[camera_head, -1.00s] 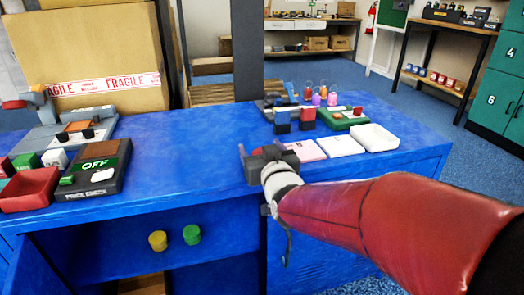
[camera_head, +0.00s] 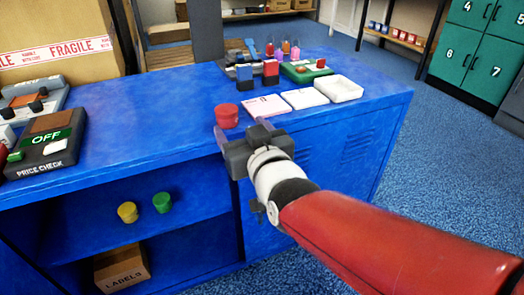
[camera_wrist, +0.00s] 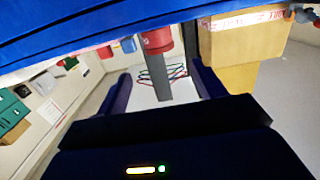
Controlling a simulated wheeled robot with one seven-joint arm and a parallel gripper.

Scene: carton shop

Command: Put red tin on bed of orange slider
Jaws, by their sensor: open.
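A red tin (camera_head: 227,116) stands upright on the blue counter, near its front edge. It also shows in the wrist view (camera_wrist: 156,41), at the top, ahead of the fingers and between them. My gripper (camera_head: 243,130) is open and empty, just in front of the tin and apart from it. Its two fingers also show in the wrist view (camera_wrist: 163,88). A grey device (camera_head: 28,103) with an orange-brown plate and dark knobs stands at the far left, partly cut off. I cannot tell whether it is the orange slider.
A price-check box (camera_head: 48,145) stands at the counter's left. A pink pad (camera_head: 265,105), a white pad (camera_head: 305,98) and a white tray (camera_head: 339,88) lie right of the tin. Yellow (camera_head: 128,212) and green (camera_head: 162,202) tins stand on the shelf below. The middle counter is clear.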

